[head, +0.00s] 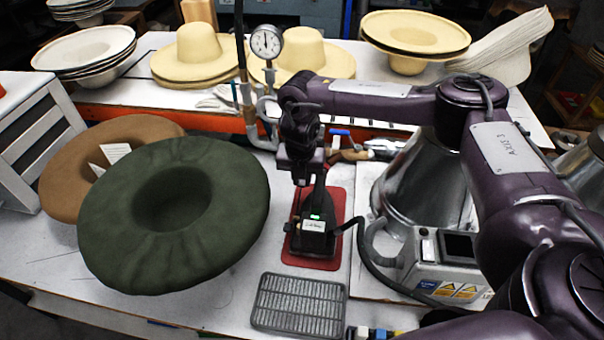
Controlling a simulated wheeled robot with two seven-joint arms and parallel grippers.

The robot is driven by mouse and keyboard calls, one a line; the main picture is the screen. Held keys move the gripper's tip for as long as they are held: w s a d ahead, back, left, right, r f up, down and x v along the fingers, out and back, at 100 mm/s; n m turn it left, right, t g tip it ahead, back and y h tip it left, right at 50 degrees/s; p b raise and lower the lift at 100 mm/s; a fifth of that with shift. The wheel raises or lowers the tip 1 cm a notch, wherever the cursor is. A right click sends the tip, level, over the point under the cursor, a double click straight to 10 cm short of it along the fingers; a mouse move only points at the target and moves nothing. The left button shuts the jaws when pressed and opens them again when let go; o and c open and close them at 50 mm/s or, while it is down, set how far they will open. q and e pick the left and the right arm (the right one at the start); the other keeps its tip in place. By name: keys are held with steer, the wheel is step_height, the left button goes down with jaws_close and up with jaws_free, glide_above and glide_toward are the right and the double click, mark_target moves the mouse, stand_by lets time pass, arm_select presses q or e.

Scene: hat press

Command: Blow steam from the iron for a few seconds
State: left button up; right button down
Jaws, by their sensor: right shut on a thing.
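The iron (313,228) is dark with a small green light and a white label. It stands over a red mat (332,208) in the middle of the table, and a dark cord runs from it to the right. My right gripper (305,175) is above the iron, shut on its upper part; the fingertips are mostly hidden. No steam is visible. My left gripper is not in view.
A green felt hat (225,235) and a brown hat (70,180) lie at left. A grey slotted plate (298,305) lies in front. A control box (440,270) and metal vessel (420,185) stand right. A pressure gauge (267,42) and straw-coloured hats (205,52) are behind.

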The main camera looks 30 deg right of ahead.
steer(key=shift+s+a+r+t+h+p, duration=0.25)
steer(key=shift+r+t+h+p, duration=0.15)
steer(key=shift+r+t, duration=0.15)
steer(key=c, duration=1.6)
jaws_free()
steer(key=v, duration=0.7)
steer(key=shift+s+r, duration=0.15)
steer(key=shift+r, duration=0.2)
